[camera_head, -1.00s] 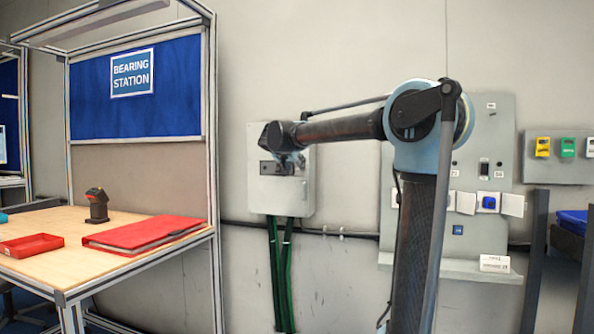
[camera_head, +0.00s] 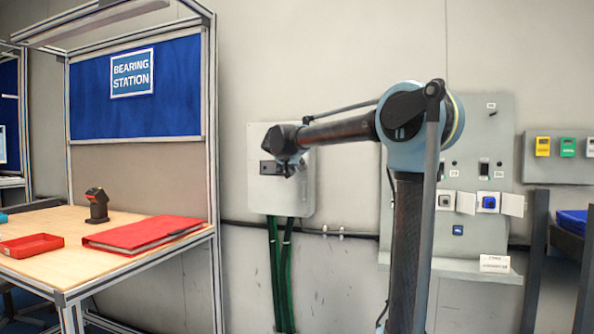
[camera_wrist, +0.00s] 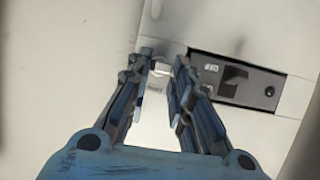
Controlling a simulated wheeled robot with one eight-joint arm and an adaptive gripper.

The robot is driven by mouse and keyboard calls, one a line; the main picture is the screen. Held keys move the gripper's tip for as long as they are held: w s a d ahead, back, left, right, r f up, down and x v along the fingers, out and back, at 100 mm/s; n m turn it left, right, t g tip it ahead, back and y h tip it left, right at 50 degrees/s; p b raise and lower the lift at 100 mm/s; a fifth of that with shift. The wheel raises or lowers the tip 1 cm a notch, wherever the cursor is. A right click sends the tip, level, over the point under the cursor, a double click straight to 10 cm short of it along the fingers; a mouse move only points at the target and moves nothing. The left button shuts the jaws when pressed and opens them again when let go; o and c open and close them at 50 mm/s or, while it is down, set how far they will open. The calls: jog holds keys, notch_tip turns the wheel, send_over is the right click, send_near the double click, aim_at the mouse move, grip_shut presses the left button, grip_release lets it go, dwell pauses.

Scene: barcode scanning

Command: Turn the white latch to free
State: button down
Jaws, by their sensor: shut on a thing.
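My gripper (camera_wrist: 165,66) has its two fingers close together at the grey wall box, shut on a small white piece (camera_wrist: 162,68) that I take to be the white latch. The fingers hide most of the latch, so its angle cannot be told. In the head view my gripper (camera_head: 289,170) is at the upper part of the grey box (camera_head: 302,198), over its dark plate (camera_head: 268,168). In the wrist view the dark plate (camera_wrist: 225,97) lies just right of the fingers, with a black handle and a round lock.
Green cables (camera_head: 281,270) run down from the box. To the right, a grey wall panel (camera_head: 500,140) carries switches and sockets above a shelf (camera_head: 450,268). To the left, a workbench (camera_head: 60,225) holds a scanner (camera_head: 97,205), a red binder (camera_head: 145,234) and a red tray (camera_head: 30,245).

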jog(key=shift+w+a+f+n+t+h, duration=0.15)
jog(key=shift+a+f+n+h, duration=0.15)
jog(key=shift+n+h, duration=1.45)
jog(key=shift+a+f+n+t+h, duration=0.2)
jog(key=shift+n+h, duration=0.6)
jog(key=shift+n, duration=1.9)
jog(key=shift+w+a+f+n+t+h, duration=0.1)
jog(key=shift+a+f+n+h, duration=0.25)
jog(key=shift+n+h, duration=1.4)
jog(key=shift+n+y, duration=0.5)
jog(key=shift+n, duration=0.1)
jog(key=c, duration=1.4)
grip_release()
